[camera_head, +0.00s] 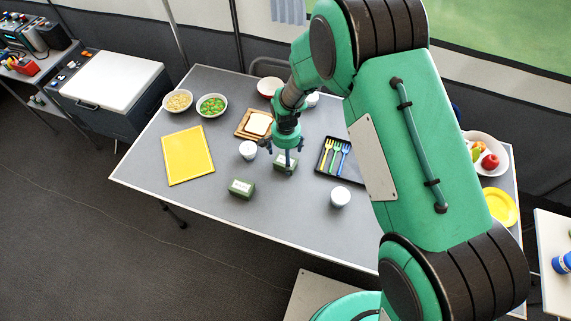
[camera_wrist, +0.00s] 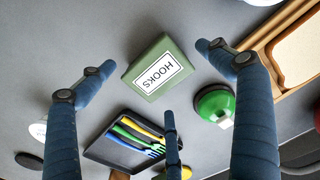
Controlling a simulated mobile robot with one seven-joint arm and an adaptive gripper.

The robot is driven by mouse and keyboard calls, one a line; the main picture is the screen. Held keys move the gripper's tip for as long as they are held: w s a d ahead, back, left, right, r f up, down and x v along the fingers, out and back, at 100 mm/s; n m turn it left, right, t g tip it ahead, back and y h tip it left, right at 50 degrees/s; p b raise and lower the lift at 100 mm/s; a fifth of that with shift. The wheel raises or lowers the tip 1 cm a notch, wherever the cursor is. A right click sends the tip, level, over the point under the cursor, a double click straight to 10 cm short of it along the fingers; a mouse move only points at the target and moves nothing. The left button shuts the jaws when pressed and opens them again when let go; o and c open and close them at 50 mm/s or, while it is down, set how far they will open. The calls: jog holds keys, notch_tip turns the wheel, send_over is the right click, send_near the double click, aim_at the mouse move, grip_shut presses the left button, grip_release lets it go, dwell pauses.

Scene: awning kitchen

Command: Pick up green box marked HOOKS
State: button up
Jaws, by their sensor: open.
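The green box marked HOOKS (camera_wrist: 155,68) shows in the wrist view with its white label facing the camera. It lies between the spread finger tips of my gripper (camera_wrist: 158,76), and I see no finger closed on it. In the head view, my gripper (camera_head: 285,160) points down just over a green box (camera_head: 285,166), partly hidden by the fingers. A second green box (camera_head: 241,188) with a pale label stands to its lower left. Its lettering is too small to read.
A white cup (camera_head: 248,150) stands close left of my gripper and another (camera_head: 340,197) to the lower right. A black tray (camera_head: 326,168) with forks lies right, a bread board (camera_head: 241,129) behind. The yellow mat (camera_head: 187,155) is further left.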

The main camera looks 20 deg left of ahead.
jog(key=shift+f+b, duration=0.3)
jog(key=shift+f, duration=1.55)
jog(key=c, duration=1.6)
